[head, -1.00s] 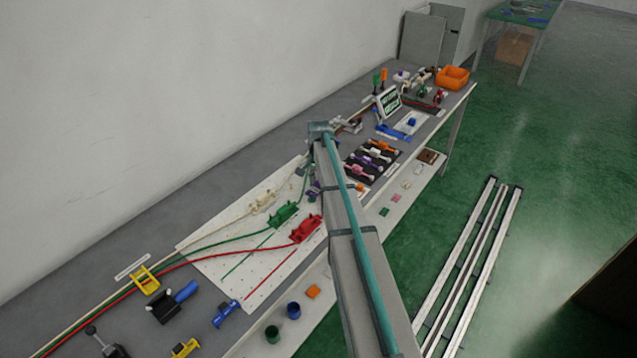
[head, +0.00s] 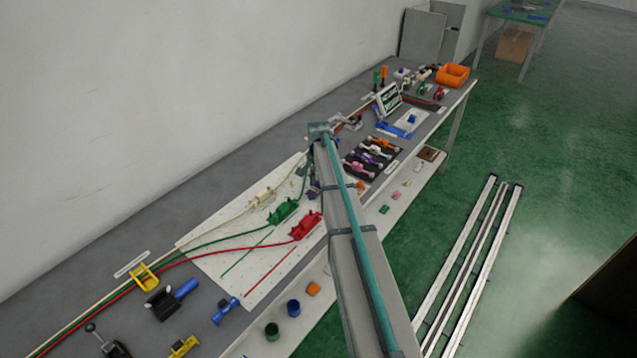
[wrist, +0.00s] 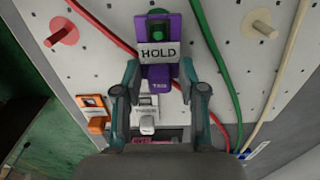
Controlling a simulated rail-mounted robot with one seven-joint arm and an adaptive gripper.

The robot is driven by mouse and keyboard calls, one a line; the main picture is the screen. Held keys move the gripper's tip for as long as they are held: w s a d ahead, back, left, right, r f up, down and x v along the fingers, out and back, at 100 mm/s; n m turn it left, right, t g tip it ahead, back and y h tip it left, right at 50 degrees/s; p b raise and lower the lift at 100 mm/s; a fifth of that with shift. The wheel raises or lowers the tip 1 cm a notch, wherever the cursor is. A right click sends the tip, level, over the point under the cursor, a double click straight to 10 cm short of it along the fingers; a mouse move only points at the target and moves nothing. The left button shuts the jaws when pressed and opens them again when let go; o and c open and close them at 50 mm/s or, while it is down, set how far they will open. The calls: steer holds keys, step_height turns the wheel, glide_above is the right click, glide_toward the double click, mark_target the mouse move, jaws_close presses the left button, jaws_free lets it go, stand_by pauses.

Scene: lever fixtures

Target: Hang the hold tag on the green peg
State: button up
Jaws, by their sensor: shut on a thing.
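The hold tag (wrist: 161,72) is a purple plate with a white HOLD label, in the upper middle of the wrist view. My gripper (wrist: 160,68) is shut on it, one fingertip at each side of its lower part. The green peg (wrist: 158,31) shows through the opening in the tag's upper part, with purple on both sides of it. I cannot tell how far along the peg the tag sits. In the head view my arm hides the gripper and most of the tag.
A red-based peg (wrist: 63,28) is left and a cream-based peg (wrist: 260,28) right on the white perforated board (wrist: 107,55). Red, green and cream cables run close by the tag.

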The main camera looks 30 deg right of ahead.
steer(key=shift+f, duration=0.6)
stand_by(0.3)
steer(key=o, duration=1.4)
steer(key=shift+c, duration=0.2)
steer(key=shift+r+p, duration=1.55)
steer(key=shift+r, duration=1.95)
